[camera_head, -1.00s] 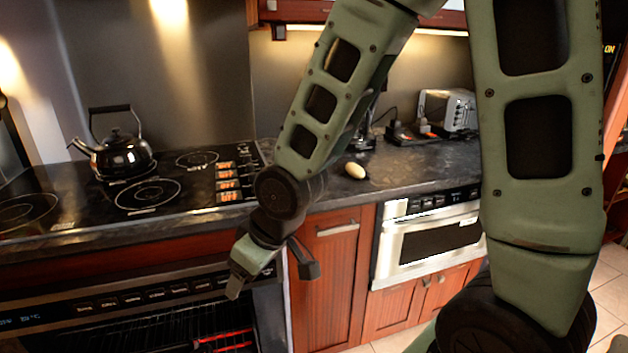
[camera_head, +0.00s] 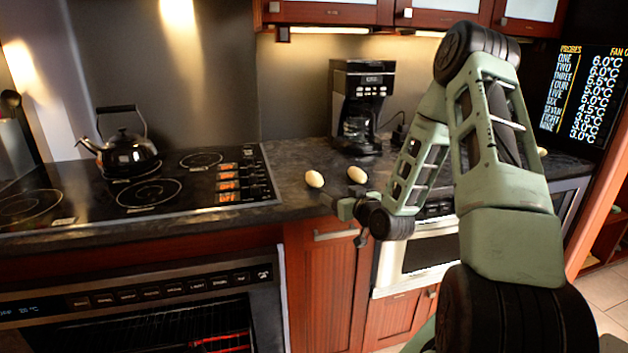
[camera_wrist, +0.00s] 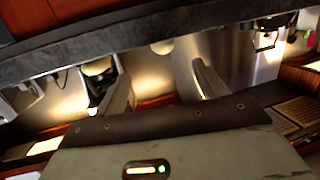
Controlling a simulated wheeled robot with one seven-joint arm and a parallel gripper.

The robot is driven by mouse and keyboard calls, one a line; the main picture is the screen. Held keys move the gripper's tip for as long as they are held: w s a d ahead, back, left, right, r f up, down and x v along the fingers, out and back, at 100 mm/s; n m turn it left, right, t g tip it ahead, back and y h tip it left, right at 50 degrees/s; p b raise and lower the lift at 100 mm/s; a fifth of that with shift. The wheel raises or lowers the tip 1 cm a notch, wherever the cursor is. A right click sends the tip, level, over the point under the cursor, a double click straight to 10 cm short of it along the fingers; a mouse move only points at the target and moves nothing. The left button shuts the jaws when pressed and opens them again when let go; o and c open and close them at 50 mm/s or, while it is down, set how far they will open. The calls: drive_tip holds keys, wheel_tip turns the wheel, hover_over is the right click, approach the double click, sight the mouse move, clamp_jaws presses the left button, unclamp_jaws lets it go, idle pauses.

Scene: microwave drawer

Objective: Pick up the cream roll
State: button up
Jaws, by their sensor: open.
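Two pale, oval, roll-like things lie on the dark counter in the head view, a left one (camera_head: 314,179) near the hob and a right one (camera_head: 357,174). I cannot tell which is the cream roll. My gripper (camera_head: 345,219) is open and empty, at the counter's front edge, just below and in front of them. In the wrist view, which is upside down, the open fingers (camera_wrist: 162,84) point toward the counter.
A coffee maker (camera_head: 357,108) stands behind the rolls. A black kettle (camera_head: 128,155) sits on the hob (camera_head: 100,195) at left. The counter's front edge (camera_wrist: 135,57) lies close to my gripper. An open oven (camera_head: 150,310) and a microwave drawer (camera_head: 415,262) are below.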

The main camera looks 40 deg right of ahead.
sight(316, 182)
drive_tip(key=p+x, duration=0.1)
drive_tip(key=x, duration=0.7)
drive_tip(key=shift+w+p, duration=0.3)
drive_tip(key=shift+w, duration=0.05)
drive_tip(key=shift+p+x, duration=0.9)
drive_tip(key=shift+x, duration=1.8)
drive_tip(key=shift+c, duration=0.3)
drive_tip(key=shift+a, duration=0.1)
drive_tip(key=c, duration=1)
